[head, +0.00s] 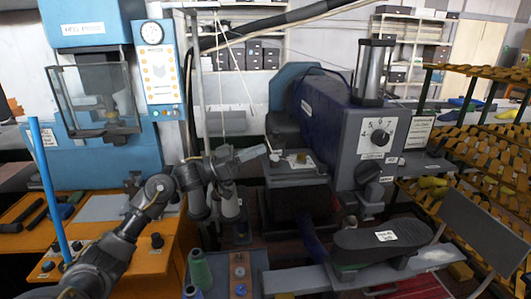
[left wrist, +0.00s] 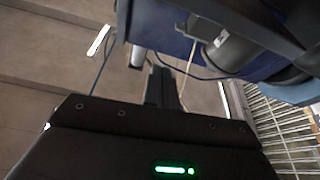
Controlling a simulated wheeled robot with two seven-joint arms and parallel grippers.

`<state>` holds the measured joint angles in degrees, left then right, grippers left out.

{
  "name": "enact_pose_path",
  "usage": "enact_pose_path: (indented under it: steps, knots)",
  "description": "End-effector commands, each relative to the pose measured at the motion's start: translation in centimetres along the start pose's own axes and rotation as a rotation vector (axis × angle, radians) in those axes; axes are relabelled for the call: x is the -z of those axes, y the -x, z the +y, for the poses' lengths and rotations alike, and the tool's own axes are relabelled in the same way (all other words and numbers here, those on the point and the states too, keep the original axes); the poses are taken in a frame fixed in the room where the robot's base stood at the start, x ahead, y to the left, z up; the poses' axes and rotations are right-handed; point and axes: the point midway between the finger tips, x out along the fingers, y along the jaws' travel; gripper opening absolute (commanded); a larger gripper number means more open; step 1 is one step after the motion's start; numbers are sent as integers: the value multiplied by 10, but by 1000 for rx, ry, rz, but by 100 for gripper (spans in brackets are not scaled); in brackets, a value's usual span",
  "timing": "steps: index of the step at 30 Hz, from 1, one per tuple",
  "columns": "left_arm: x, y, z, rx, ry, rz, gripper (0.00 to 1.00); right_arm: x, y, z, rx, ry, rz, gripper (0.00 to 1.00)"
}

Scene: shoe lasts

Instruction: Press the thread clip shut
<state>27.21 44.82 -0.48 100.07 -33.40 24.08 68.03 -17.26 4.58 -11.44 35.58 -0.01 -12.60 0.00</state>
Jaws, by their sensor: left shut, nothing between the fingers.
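My left gripper (head: 262,151) reaches in from the left, in front of the blue machine's dark work block, with its fingers pointing right. In the left wrist view its dark fingers (left wrist: 163,88) are together, with nothing visible between them. A pale thread (head: 236,62) hangs from above, slanting down to the right toward the area above the gripper. A pale line also runs beside the fingers in the left wrist view (left wrist: 188,65). I cannot make out the thread clip for certain, nor whether the gripper touches anything. My right gripper is not in view.
The dark blue machine (head: 335,120) with its dial stands right of the gripper. A light blue press (head: 90,160) stands left. A black sole-shaped pad (head: 380,238) is at the front right, beside racks of lasts (head: 465,150). Thread cones (head: 200,268) stand low in front.

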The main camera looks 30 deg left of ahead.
Motion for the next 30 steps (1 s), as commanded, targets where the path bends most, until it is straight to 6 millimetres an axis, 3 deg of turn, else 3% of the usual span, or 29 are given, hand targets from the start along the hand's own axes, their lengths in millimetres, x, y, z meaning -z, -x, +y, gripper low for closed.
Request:
enact_pose_path:
  steps: [1, 6, 12, 30]
  knots:
    - [-6, 13, -1, 2, -3, -2, 0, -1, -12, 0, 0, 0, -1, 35]
    - [-5, 43, -2, 2, -1, -2, 0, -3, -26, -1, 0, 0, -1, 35]
    - [-2, 62, -2, 0, -1, 0, 0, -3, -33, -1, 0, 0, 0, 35]
    - [0, 63, -2, -4, 0, 0, 0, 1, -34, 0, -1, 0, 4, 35]
